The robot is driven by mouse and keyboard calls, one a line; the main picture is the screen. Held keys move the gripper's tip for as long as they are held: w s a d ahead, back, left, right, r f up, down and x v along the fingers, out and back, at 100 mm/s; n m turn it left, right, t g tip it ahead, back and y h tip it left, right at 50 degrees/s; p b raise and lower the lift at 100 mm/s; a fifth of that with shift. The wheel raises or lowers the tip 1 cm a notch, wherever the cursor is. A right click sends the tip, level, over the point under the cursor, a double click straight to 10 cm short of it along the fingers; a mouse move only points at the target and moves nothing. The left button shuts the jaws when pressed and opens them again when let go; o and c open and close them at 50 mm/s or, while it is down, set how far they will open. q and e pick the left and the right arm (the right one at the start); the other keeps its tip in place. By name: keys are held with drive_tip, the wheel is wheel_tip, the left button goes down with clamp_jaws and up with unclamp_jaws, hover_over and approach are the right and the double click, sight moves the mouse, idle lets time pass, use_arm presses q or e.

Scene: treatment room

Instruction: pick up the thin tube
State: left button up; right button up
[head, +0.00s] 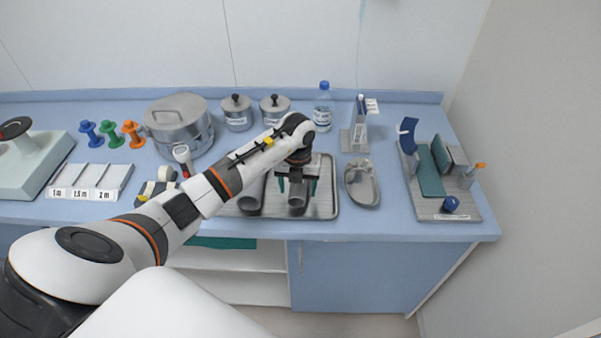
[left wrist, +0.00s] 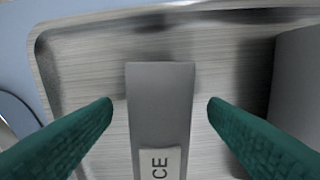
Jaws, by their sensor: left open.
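The thin tube (head: 296,201) is a grey cylinder on the metal tray (head: 325,204), under my left gripper (head: 296,185). In the left wrist view the tube (left wrist: 160,90) lies between the two green fingers, with a gap on each side, and a pale label with dark letters shows on it. The left gripper is open and empty. Its wrist hides part of the tray in the head view. A wider grey cylinder (head: 250,199) stands on the same tray to the left, and it also shows at the right of the left wrist view (left wrist: 297,90). My right gripper is not seen.
A kidney dish (head: 362,184) stands close to the right of the tray. Lidded metal pots (head: 237,112), a large pot (head: 179,125) and a bottle (head: 323,108) stand behind. A board with teal pieces (head: 440,205) is at the right. The counter's front edge is close.

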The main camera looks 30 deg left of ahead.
use_arm(q)
drive_tip(key=shift+f, duration=0.7)
drive_tip(key=c, duration=1.2)
